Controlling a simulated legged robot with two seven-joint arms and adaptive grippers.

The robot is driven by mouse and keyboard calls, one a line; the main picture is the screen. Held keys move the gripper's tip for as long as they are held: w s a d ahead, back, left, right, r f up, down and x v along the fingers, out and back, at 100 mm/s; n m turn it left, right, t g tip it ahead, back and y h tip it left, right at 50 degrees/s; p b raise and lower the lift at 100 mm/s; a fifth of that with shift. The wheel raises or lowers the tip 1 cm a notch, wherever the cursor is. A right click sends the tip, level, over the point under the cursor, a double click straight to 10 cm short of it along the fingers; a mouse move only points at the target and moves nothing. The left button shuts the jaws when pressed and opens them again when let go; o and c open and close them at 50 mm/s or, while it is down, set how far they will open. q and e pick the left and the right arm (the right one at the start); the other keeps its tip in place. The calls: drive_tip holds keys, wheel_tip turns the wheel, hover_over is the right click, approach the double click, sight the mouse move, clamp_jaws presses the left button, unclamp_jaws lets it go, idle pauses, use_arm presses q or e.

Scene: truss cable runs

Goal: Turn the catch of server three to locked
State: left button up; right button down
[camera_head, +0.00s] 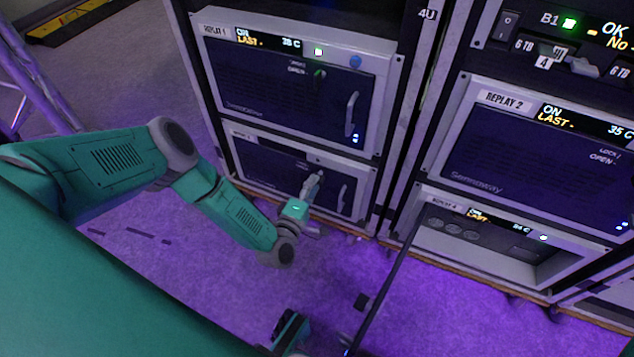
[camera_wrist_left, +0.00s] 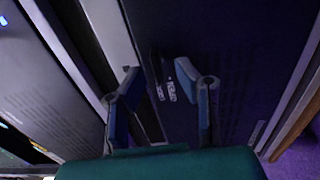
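Server three is the lower left unit (camera_head: 262,172) in the rack, with a dark blue front and a pale frame. Its name label is too small to read surely. My left gripper (camera_head: 312,186) is in front of this door, left of its upright handle (camera_head: 341,197), and covers the catch area in the head view. In the left wrist view the two fingers of my left gripper (camera_wrist_left: 158,76) stand apart. A small dark catch (camera_wrist_left: 156,62) shows between them, beside the printed OPEN and LOCK words (camera_wrist_left: 166,91). Contact and the catch's exact angle cannot be told.
The Replay 1 unit (camera_head: 285,85) with its handle sits directly above. The Replay 2 unit (camera_head: 530,150) and an open-fronted unit (camera_head: 490,243) stand in the right rack. A thin dark rod (camera_head: 388,275) slants across the purple floor. The floor at lower left is mostly clear.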

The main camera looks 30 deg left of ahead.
use_arm(q)
drive_tip(key=shift+w+f, duration=0.1)
drive_tip(key=shift+w, duration=0.9)
drive_tip(key=shift+w+b, duration=0.3)
drive_tip(key=shift+w, duration=0.05)
clamp_jaws()
